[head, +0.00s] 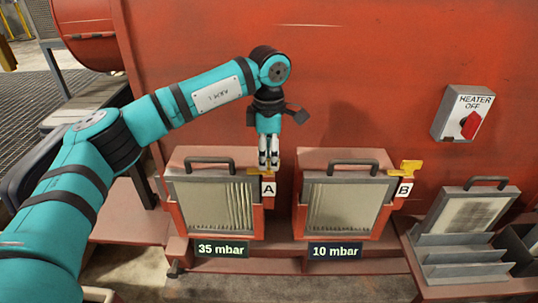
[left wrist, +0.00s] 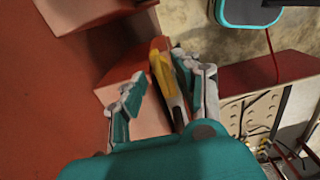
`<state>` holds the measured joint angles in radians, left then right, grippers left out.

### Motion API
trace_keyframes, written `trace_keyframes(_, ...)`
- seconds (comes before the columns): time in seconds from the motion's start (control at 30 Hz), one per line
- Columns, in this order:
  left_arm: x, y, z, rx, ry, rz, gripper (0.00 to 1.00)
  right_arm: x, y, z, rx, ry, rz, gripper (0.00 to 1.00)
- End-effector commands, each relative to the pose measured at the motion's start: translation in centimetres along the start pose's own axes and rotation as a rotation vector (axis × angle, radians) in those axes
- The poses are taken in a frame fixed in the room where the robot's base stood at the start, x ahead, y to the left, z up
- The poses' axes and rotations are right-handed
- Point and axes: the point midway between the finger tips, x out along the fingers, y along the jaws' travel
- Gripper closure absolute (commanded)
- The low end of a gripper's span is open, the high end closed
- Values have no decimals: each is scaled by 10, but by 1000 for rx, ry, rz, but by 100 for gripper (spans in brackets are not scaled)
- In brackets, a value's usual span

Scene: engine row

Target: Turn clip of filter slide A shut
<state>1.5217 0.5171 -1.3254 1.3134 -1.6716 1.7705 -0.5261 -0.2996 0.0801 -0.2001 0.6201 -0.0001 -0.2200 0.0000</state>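Filter slide A (head: 212,205) sits in its red housing above the "35 mbar" plate, with a dark handle on top. Its yellow clip (head: 257,171) shows as a narrow strip at the slide's top right corner, beside the "A" label (head: 269,189). My left gripper (head: 268,163) points down at this corner and hides part of the clip. In the left wrist view, the clip (left wrist: 161,73) lies between the two parted fingers, nearer the right one. I cannot tell whether that finger touches it. My right gripper is not in view.
Filter slide B (head: 341,208), above the "10 mbar" plate, stands to the right with its yellow clip (head: 408,168) jutting out rightward. A heater switch (head: 467,115) is on the red wall. A rack with a spare filter (head: 470,220) stands at far right.

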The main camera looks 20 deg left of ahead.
Motion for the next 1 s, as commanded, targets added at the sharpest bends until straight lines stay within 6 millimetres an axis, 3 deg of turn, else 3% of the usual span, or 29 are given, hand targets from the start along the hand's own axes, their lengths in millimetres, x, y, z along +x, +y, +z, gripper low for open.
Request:
trace_keyframes(0.2,0,0,0,-1,1,-2,68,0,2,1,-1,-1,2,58)
trace_keyframes(0.33,-11,0,0,-1,0,1,68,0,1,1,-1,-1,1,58)
trace_keyframes(0.73,-92,1,0,-1,-1,2,68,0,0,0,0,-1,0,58)
trace_keyframes(1.0,-118,0,0,-1,0,-2,68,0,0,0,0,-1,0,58)
